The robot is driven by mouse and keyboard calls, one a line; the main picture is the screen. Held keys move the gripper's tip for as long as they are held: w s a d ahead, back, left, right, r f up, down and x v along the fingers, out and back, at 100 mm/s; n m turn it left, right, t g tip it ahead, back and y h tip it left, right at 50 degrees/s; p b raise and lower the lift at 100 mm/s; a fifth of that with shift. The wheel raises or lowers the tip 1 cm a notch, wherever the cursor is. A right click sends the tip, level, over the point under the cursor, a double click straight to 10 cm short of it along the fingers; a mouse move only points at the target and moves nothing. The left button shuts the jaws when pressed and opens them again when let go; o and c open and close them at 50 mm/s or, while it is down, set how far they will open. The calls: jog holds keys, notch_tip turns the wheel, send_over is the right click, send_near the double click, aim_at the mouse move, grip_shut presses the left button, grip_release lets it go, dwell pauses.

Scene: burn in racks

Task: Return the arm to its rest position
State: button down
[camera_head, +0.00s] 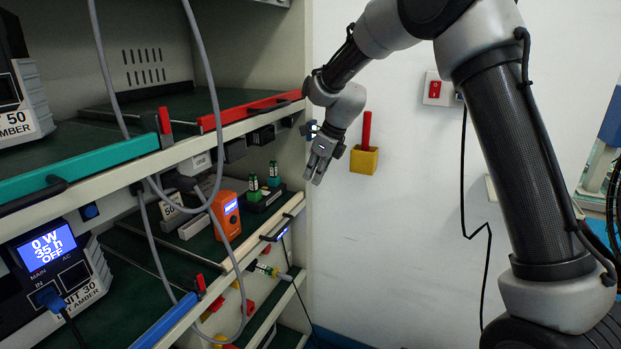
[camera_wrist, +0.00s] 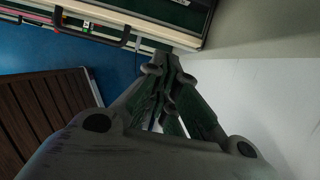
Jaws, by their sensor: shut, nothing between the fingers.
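My gripper (camera_head: 318,168) hangs from the wrist in front of the right edge of the rack, pointing down, in the head view. Its fingers are closed together with nothing between them. In the wrist view the gripper (camera_wrist: 170,72) also shows shut, its fingertips near the edge of a rack shelf in the picture; I cannot tell whether they touch it. My arm is bent, reaching from the lower right up and over to the rack's right side.
The rack has shelves with a red bar (camera_head: 248,108), a teal bar (camera_head: 80,167), an orange device (camera_head: 227,214) and a unit with a lit screen (camera_head: 48,248). Grey cables hang across it. A yellow holder (camera_head: 364,159) and red switch (camera_head: 435,89) are on the white wall.

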jog(key=s+d+r+n+h, duration=0.1)
jog(key=s+d+r+n, duration=0.3)
jog(key=s+d+n, duration=0.4)
jog(key=s+d+r+n+t+h, duration=0.1)
jog(key=s+d+r+n, duration=0.2)
jog(key=s+d+n, duration=0.5)
jog(key=s+d+r+n+t+h, duration=0.1)
jog(key=s+d+r+n, duration=0.3)
jog(key=s, duration=1.9)
jog(key=shift+d+r+n+h, duration=0.35)
jog(key=shift+d+n, duration=1.65)
jog(key=shift+d, duration=2.4)
